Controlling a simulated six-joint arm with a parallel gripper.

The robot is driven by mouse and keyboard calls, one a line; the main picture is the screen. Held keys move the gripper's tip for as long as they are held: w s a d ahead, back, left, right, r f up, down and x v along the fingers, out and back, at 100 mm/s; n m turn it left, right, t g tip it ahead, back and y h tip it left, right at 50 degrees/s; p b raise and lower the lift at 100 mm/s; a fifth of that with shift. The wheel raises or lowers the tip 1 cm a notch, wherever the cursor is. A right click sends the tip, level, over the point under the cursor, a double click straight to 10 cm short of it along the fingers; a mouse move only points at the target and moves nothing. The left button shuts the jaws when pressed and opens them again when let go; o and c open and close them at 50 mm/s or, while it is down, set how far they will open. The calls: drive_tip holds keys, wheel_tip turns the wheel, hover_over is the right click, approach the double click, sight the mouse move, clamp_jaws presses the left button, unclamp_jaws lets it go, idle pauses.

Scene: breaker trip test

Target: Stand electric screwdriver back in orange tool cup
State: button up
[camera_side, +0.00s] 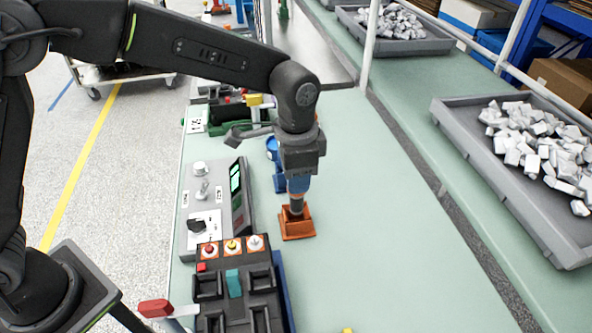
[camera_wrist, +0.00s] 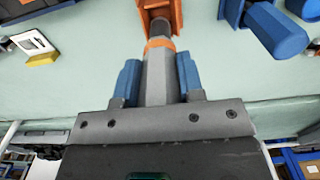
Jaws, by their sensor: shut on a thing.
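My gripper (camera_side: 298,186) points down over the orange tool cup (camera_side: 298,228) on the green bench. In the wrist view its two blue fingers (camera_wrist: 158,82) are shut on the grey body of the electric screwdriver (camera_wrist: 158,70), one finger on each side. The screwdriver has an orange ring, and its dark lower end meets the orange cup (camera_wrist: 145,18). It also shows upright between gripper and cup in the side view (camera_side: 297,204). The dark end appears to be in the cup's mouth; how deep is hidden.
A blue tool (camera_side: 279,180) stands just behind my gripper. A grey control panel (camera_side: 240,215) with green displays lies to the left. A black fixture (camera_side: 238,285) with coloured buttons is in front. Trays of white parts (camera_side: 470,150) stand right. Bench right of the cup is clear.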

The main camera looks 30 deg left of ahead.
drive_tip(key=shift+f, duration=2.45)
drive_tip(key=o, duration=1)
wheel_tip(320, 180, up, 13)
drive_tip(key=shift+r, duration=0.4)
